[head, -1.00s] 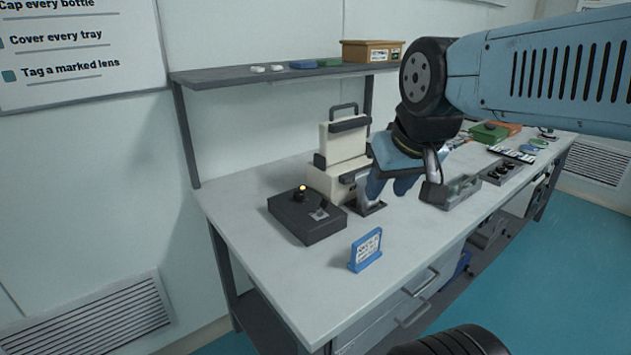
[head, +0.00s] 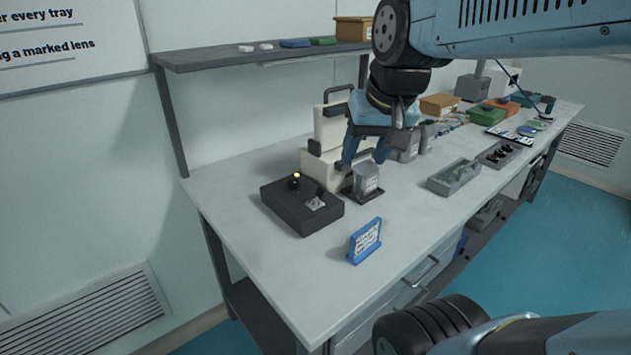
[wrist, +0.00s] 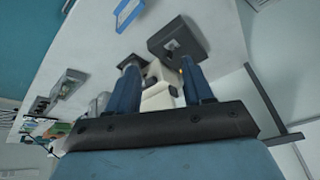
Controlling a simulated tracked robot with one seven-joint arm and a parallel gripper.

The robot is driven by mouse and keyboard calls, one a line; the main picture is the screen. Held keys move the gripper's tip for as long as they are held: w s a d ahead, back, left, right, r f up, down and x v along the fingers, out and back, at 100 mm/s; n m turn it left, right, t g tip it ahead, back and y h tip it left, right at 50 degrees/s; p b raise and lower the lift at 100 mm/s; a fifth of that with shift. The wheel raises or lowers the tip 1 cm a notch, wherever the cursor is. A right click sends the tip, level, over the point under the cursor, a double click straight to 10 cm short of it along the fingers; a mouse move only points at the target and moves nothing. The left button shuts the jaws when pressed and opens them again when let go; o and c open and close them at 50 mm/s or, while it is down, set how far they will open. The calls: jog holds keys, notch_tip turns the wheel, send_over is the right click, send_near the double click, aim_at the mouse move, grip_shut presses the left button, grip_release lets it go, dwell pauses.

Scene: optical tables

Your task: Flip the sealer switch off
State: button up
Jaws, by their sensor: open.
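My gripper (head: 366,158) is open and empty, pointing down above the bench, to the right of the black box and in front of the machine. In the wrist view, the machine (wrist: 158,90) shows between my fingers (wrist: 160,75), and the black box (wrist: 178,40) lies beyond the fingertips. The switch's position is too small to tell.
A grey block on a dark base (head: 366,182) stands close below my gripper. A blue sign (head: 364,241) stands near the front edge. A grey tray (head: 453,177) lies to the right. A shelf (head: 250,55) runs above the back. The bench left of the box is clear.

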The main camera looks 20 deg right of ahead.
jog(key=w+d+f+m+g+y, duration=0.15)
jog(key=w+m+g, duration=0.35)
jog(key=w, duration=0.8)
jog(key=m+g+y, duration=0.1)
jog(key=m+y, duration=0.1)
jog(key=m, duration=0.5)
send_near(320, 192)
jog(key=x, duration=0.5)
jog(key=w+x, duration=0.1)
jog(key=x, duration=0.2)
jog(key=shift+d+f, duration=0.15)
jog(key=shift+c, duration=0.2)
